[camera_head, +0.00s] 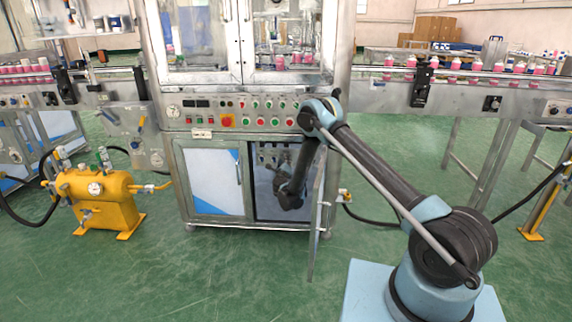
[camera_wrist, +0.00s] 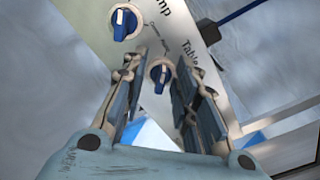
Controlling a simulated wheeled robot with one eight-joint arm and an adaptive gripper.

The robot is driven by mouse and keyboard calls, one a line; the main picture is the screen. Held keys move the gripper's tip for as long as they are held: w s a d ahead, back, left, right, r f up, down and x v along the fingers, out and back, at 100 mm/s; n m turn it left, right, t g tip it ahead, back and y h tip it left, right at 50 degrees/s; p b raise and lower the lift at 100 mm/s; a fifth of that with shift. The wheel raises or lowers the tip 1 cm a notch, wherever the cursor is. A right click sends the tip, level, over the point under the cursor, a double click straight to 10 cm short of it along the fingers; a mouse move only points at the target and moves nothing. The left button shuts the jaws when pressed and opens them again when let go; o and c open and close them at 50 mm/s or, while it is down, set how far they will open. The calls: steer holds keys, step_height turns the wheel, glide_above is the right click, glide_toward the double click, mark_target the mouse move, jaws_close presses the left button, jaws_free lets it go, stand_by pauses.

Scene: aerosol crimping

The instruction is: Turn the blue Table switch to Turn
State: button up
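The blue Table switch (camera_wrist: 161,74) is a round knob with a white mark, on a pale panel (camera_wrist: 148,46) in the wrist view. The word "Table" is printed beside it; the small position lettering is too blurred to read. My gripper (camera_wrist: 157,84) is open, with one finger on each side of the switch. I cannot tell whether either finger touches it. In the head view, my arm reaches into the open lower-right cabinet (camera_head: 268,206) of the machine, where small switches (camera_head: 266,154) show; the Table switch cannot be singled out there.
A second blue switch (camera_wrist: 124,22), by partly cut lettering ending in "mp", is close by. A blue cable (camera_wrist: 240,13) leaves the panel's edge. The cabinet door (camera_head: 318,215) stands open beside my arm. A yellow tank (camera_head: 98,196) stands left; green floor is clear in front.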

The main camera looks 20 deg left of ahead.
jaws_close()
steer(key=shift+d+m, duration=0.1)
steer(key=shift+m, duration=0.3)
steer(key=m, duration=1.7)
steer(key=shift+w+d, duration=0.15)
steer(key=shift+d, duration=0.25)
steer(key=shift+m, duration=0.3)
jaws_free()
